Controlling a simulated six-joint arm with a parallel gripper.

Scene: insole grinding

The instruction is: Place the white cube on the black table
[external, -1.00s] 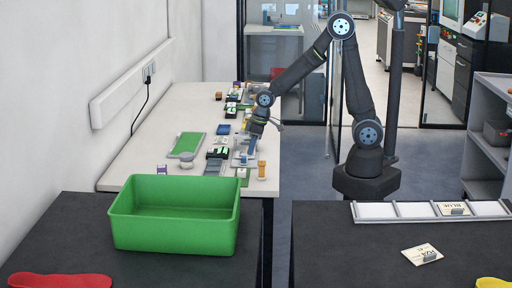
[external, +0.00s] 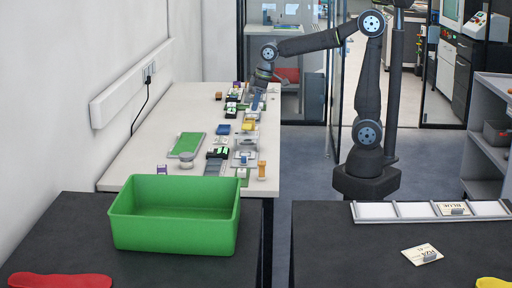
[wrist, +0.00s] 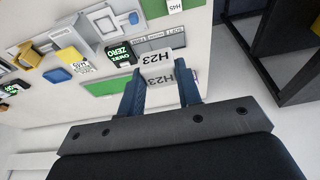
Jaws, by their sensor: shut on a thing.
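My gripper (wrist: 160,90) has its two blue fingers closed on a white cube (wrist: 156,62) marked H23 in the wrist view. In the external view my gripper (external: 257,101) is over the far part of the light workbench, and the cube is too small to make out there. It cannot be told whether the cube touches the bench. A black table (external: 330,250) stands at the front right, and another black table (external: 75,215) stands at the front left, both far from my gripper.
A green bin (external: 175,235) stands on the left black table near a red insole (external: 60,281). The right one bears a white divided tray (external: 375,211), a card (external: 422,254) and a yellow insole (external: 493,283). Several small parts crowd the light bench (external: 140,150). Bare floor separates the tables.

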